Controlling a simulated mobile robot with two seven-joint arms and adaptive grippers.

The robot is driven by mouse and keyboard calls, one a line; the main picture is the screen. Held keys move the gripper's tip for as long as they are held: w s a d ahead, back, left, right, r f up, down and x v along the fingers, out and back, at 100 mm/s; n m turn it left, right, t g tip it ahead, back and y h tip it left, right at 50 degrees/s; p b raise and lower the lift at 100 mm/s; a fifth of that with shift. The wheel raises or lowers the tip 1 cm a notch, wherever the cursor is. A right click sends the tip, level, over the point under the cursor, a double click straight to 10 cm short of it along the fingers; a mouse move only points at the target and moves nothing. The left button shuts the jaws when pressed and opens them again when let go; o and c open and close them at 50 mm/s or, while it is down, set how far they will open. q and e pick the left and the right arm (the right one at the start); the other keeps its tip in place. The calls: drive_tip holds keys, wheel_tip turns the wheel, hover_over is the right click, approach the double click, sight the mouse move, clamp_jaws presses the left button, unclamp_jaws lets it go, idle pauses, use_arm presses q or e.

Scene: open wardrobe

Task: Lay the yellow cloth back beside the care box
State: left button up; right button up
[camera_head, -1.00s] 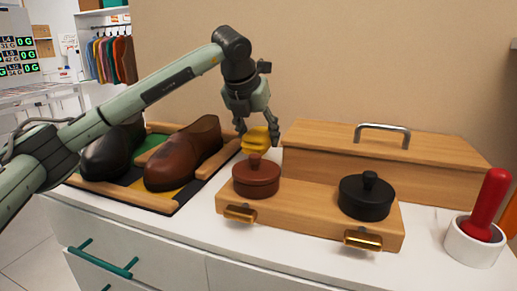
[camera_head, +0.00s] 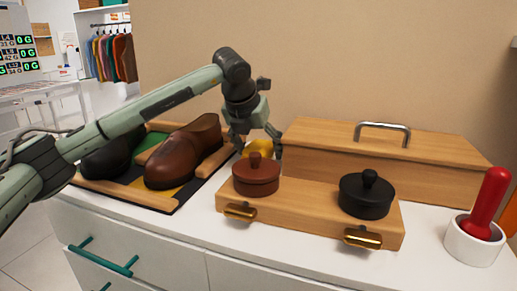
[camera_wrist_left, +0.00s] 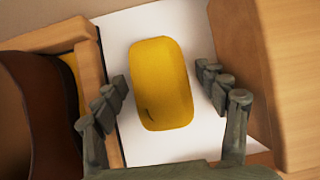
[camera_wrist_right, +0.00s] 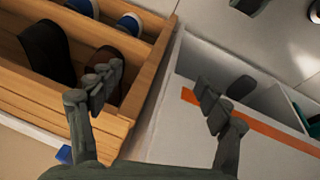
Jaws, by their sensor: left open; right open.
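The yellow cloth (camera_wrist_left: 162,84) lies on the white top in the left wrist view, between the wooden shoe tray (camera_wrist_left: 92,75) and the wooden care box (camera_wrist_left: 235,60). In the head view the cloth (camera_head: 262,149) shows only in part, behind the brown round tin (camera_head: 256,178). My left gripper (camera_head: 256,150) is open above the cloth; its fingers (camera_wrist_left: 165,105) stand apart on either side of it, with gaps visible. My right gripper (camera_wrist_right: 150,100) is open and empty, away from the cloth, over a wooden shelf with shoes.
A brown shoe (camera_head: 183,155) stands in the tray left of the cloth. A low wooden stand (camera_head: 300,213) holds the brown tin and a black tin (camera_head: 366,196). A red-handled tool (camera_head: 488,205) stands in a white cup (camera_head: 473,243) at right.

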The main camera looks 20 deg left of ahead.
sight(258, 145)
use_arm(q)
drive_tip(key=shift+r, duration=0.1)
drive_tip(key=shift+r, duration=0.2)
drive_tip(key=v, duration=1.1)
drive_tip(key=shift+s+r, duration=0.2)
drive_tip(key=shift+r, duration=0.1)
use_arm(e)
drive_tip(key=shift+s+d+r, duration=0.15)
drive_tip(key=shift+s+r, duration=0.05)
drive_tip(key=shift+r, duration=0.15)
